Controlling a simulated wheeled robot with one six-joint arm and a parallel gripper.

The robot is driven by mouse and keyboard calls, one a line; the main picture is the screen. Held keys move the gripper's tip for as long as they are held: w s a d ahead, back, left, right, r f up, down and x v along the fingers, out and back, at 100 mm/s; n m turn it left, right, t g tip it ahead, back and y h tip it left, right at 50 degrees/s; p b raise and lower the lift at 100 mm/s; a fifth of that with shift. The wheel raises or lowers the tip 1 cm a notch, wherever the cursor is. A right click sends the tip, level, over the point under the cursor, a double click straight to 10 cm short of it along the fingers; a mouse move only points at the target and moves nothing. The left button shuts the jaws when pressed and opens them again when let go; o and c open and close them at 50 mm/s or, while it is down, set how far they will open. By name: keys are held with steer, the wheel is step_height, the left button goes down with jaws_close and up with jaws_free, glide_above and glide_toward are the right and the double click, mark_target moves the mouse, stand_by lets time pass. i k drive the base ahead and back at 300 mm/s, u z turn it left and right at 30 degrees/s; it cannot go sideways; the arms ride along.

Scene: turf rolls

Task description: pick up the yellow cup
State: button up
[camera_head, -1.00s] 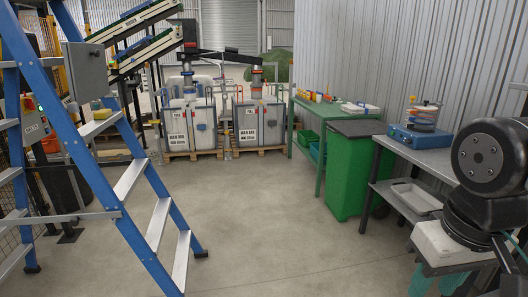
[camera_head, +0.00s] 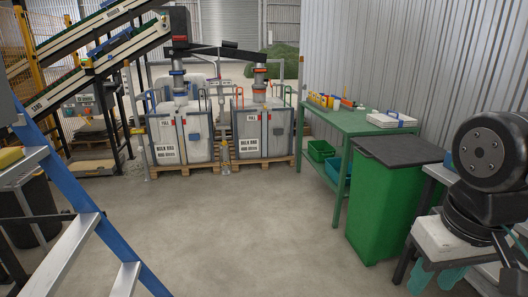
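Several small coloured items (camera_head: 330,101), some yellow or orange, stand in a row at the back left of the green table (camera_head: 372,122). They are too small for me to tell which of them is a yellow cup. My gripper is not in view. Only a dark joint of my arm shows at the right edge, well to the right of and nearer than the table.
A green bin (camera_head: 385,200) with a dark lid stands before the table. A blue ladder (camera_head: 75,195) stands at near left. Bulk bag units (camera_head: 183,135) stand on pallets behind. The middle floor (camera_head: 230,220) is clear.

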mark_target(331, 99)
steer(key=i, duration=6.3)
steer(key=z, duration=2.15)
